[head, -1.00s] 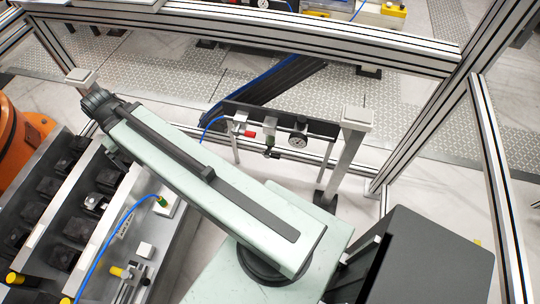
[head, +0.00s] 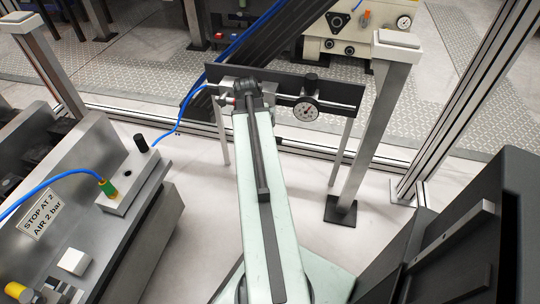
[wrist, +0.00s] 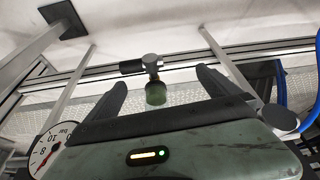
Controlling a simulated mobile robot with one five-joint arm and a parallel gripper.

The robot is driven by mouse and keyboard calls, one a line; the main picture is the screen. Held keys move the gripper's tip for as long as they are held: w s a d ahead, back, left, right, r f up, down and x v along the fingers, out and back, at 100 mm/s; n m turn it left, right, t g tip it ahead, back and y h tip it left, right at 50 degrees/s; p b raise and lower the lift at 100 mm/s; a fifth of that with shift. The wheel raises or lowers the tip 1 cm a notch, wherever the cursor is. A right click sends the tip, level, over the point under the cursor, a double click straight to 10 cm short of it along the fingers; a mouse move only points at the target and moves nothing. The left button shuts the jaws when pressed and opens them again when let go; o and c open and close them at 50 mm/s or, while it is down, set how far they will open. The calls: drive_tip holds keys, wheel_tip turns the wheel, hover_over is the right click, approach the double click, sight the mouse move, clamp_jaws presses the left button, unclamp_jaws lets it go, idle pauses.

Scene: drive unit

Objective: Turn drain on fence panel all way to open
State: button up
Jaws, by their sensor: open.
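The drain shows in the wrist view as a small metal valve with a black lever (wrist: 132,67) pointing left. It sits at the end of a green bowl (wrist: 156,94). My gripper (wrist: 160,78) is open, with one dark finger on each side of the bowl and drain; neither finger visibly touches them. In the head view my arm covers the bowl and drain. My gripper (head: 246,88) is at the dark fence panel (head: 345,95), its fingers not clearly visible there.
A metal post (head: 375,120) stands right of the panel. A grey machine block (head: 90,200) with a blue hose is at left. Floor below the panel is clear.

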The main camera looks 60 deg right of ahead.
drive_tip(key=shift+m, duration=0.6)
drive_tip(key=d+f+b, duration=0.2)
drive_tip(key=f+b, duration=0.1)
drive_tip(key=s+d+f+b, duration=0.1)
drive_tip(key=d+f+b, duration=0.1)
drive_tip(key=f+b, duration=0.1)
drive_tip(key=s+d+f+b, duration=0.1)
drive_tip(key=d+f+b, duration=0.1)
drive_tip(key=f, duration=0.3)
drive_tip(key=shift+s+d+b, duration=0.1)
drive_tip(key=shift+s+b, duration=0.05)
drive_tip(key=shift+b, duration=0.4)
drive_tip(key=shift+r, duration=0.1)
